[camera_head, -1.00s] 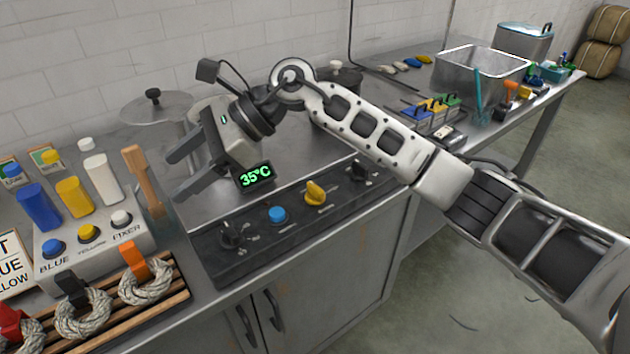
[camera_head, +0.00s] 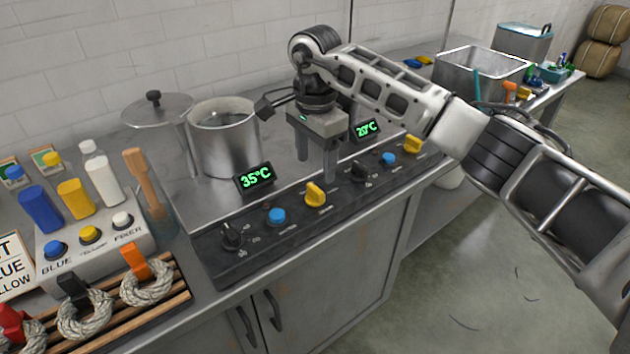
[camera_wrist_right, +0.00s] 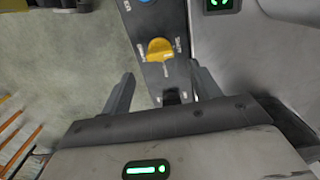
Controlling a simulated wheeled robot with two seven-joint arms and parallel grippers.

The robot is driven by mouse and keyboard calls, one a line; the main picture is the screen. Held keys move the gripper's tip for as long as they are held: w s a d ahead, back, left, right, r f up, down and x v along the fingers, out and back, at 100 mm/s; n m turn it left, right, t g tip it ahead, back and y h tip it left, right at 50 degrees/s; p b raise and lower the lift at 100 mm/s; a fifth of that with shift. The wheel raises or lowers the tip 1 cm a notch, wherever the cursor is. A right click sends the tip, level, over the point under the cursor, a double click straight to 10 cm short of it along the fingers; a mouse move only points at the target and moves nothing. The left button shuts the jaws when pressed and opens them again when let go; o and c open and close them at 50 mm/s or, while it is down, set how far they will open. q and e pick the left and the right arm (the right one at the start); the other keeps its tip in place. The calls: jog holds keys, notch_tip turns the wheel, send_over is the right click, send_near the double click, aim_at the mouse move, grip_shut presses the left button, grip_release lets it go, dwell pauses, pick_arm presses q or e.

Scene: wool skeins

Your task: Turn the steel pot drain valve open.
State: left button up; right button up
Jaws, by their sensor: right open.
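The steel pot (camera_head: 224,140) stands on the counter behind the control panel, with a 35°C display (camera_head: 255,178) in front of it. A yellow knob (camera_head: 316,194) sits on the panel just right of that display; it also shows in the right wrist view (camera_wrist_right: 160,48). Its label is too small to read, so I cannot confirm that it is the drain valve. My right gripper (camera_head: 317,166) is open and empty, pointing down over the panel's back edge, close to this knob and apart from it. My left gripper is out of view.
The panel also carries black knobs (camera_head: 232,236), blue buttons (camera_head: 277,216) and a second yellow knob (camera_head: 412,145). A 20°C display (camera_head: 366,130) stands behind my gripper. The pot's lid (camera_head: 157,107) is raised at left. Bottles and a rope rack (camera_head: 170,300) crowd the left.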

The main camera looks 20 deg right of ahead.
aim_at(315, 188)
notch_tip(315, 188, down, 6)
jog(key=shift+f, duration=0.1)
jog(key=shift+c, duration=0.3)
jog(key=c, duration=0.9)
